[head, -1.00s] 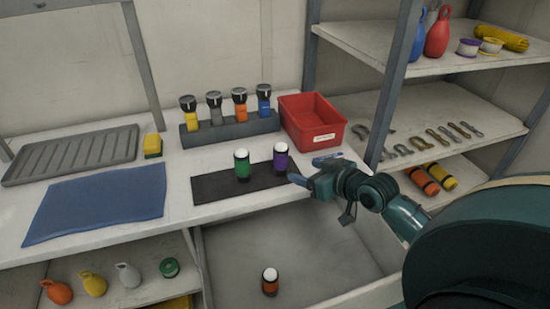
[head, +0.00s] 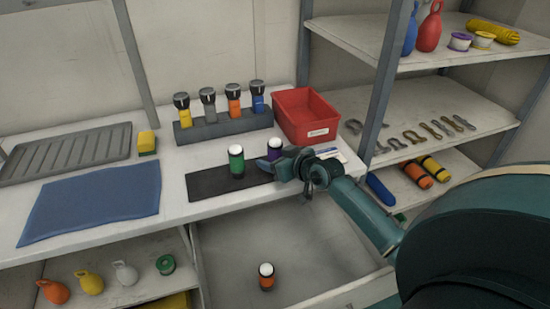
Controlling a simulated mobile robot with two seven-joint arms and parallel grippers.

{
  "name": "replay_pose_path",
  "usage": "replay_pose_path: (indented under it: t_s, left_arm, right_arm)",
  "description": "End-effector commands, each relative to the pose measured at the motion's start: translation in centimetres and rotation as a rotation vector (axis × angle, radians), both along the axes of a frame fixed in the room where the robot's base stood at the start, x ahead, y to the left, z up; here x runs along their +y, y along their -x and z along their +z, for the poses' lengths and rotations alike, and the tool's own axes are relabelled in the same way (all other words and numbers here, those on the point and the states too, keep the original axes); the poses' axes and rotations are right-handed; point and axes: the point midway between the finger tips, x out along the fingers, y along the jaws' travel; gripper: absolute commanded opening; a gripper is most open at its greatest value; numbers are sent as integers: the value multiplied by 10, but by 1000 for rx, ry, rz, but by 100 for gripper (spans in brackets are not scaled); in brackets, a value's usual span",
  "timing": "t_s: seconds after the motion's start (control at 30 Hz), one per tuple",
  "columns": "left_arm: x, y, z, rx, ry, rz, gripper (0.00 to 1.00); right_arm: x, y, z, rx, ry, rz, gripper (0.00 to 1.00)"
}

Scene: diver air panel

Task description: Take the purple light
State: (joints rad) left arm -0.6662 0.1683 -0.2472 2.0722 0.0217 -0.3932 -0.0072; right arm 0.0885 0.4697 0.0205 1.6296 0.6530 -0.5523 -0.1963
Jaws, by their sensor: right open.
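The purple light (head: 272,152) has a dark purple body and a white dome top. It stands upright on the black mat (head: 211,183) on the bench, to the right of the green light (head: 237,163). My right gripper (head: 275,157) comes in from the right and is open at the purple light. Its fingers hide the lower part of the light, and I cannot tell whether they touch it. My left gripper is not in view.
An orange light (head: 266,278) stands in the open drawer (head: 315,248) below. A red bin (head: 307,115) and a torch rack (head: 226,128) stand behind the mat. A blue cloth (head: 93,203) lies to the left. Shelves (head: 440,115) stand at the right.

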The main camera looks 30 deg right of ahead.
Motion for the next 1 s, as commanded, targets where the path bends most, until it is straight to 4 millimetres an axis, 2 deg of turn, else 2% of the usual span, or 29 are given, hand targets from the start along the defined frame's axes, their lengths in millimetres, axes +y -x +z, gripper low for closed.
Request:
replay_pose_path:
  t_s: [0.13,0.77,1.0]
  left_arm:
    - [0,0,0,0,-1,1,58]
    - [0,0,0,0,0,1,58]
    - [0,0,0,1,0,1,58]
  right_arm:
    - [0,0,0,0,0,0,62]
    - [0,1,0,0,-1,0,10]
    - [0,0,3,-3,0,0,10]
